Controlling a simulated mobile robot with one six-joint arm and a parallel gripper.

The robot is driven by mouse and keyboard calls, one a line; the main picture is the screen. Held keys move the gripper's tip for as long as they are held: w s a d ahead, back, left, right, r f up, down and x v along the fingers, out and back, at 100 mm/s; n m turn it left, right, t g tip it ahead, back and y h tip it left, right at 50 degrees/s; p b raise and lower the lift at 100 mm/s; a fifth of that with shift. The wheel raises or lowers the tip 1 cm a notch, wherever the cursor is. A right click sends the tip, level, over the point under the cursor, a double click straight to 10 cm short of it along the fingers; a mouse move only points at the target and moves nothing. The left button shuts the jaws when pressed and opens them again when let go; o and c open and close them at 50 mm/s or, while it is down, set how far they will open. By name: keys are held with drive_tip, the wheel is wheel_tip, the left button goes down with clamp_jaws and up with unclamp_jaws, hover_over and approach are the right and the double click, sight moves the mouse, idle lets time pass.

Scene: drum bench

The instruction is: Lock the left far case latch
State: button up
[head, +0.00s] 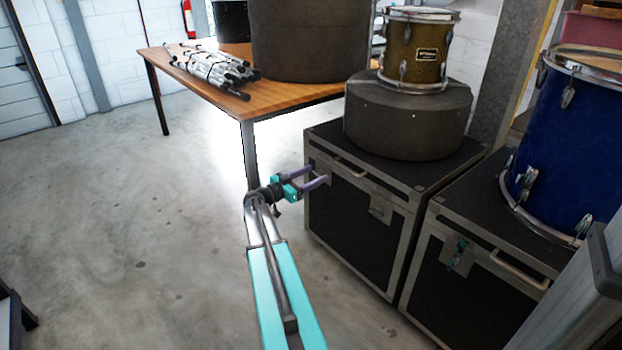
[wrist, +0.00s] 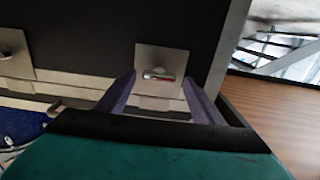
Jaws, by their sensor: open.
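A pale metal latch plate with a small silver and red lever (wrist: 158,77) is on the dark front of the far case (head: 352,220). In the wrist view the lever lies crosswise on its plate, between my fingertips. My gripper (head: 324,178) is open at the case's upper left front, with its purple fingers on either side of the latch. Whether they touch the lever cannot be told. In the head view the gripper largely hides this latch. A second latch (head: 380,209) sits farther right on the same case and also shows at left in the wrist view (wrist: 10,52).
A wooden table (head: 225,98) with folded stands (head: 210,68) is just left of the case. A round black drum case (head: 410,120) and a gold drum (head: 416,50) are stacked on top. Another case (head: 475,270) bears a blue drum (head: 565,140). Floor at left is clear.

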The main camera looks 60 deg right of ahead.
drive_tip(key=shift+c, duration=0.2)
drive_tip(key=c, duration=1)
drive_tip(key=shift+a, duration=0.2)
drive_tip(key=shift+d, duration=0.15)
